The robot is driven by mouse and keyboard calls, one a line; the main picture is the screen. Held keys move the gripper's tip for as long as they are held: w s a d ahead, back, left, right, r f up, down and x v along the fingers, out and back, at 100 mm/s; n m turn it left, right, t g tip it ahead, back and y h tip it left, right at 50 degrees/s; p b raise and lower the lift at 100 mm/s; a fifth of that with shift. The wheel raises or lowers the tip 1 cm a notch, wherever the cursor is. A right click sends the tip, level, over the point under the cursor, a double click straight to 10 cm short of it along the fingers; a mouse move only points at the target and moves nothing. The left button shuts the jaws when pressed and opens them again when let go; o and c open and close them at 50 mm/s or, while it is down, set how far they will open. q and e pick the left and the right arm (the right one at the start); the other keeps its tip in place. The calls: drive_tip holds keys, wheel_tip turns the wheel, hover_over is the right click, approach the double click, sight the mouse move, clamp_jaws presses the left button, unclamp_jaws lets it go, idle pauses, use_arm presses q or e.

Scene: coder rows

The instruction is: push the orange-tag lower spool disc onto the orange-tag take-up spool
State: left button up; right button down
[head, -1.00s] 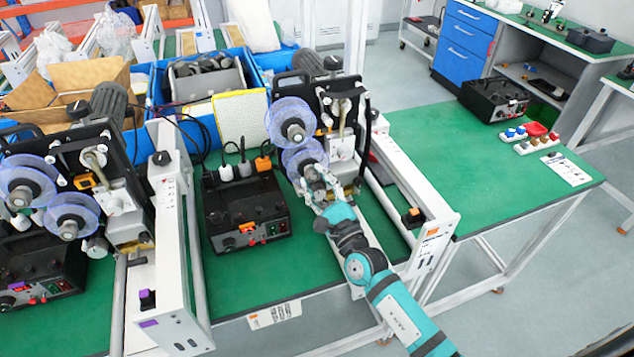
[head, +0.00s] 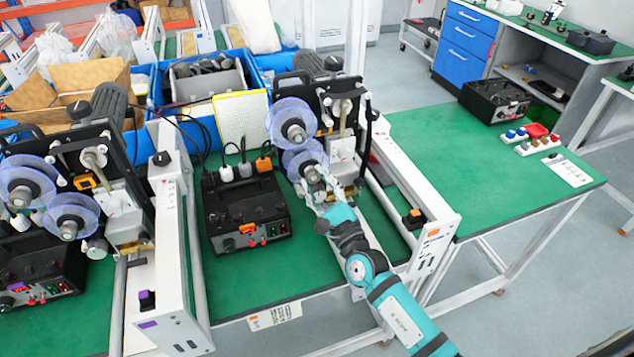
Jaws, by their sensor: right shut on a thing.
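The orange-tag machine is the right-hand one, with an orange tag (head: 432,232) on the end of its white rail. Its upper translucent blue disc (head: 279,118) sits above the lower spool disc (head: 293,158), which is at the take-up spool (head: 306,160). My right gripper (head: 318,188) reaches in from below right and is shut at the lower edge of the lower disc, fingers partly blending with the machine parts. How far the disc sits on the spool is hard to tell. My left gripper is not in view.
A black control box (head: 243,215) stands left of my right gripper. A white rail (head: 410,190) runs along the right of the machine. A similar purple-tag machine (head: 90,180) stands at left.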

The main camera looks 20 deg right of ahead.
drive_tip(key=shift+w, duration=0.5)
idle(0.5)
drive_tip(key=c, duration=0.9)
unclamp_jaws()
drive_tip(key=shift+s, duration=0.1)
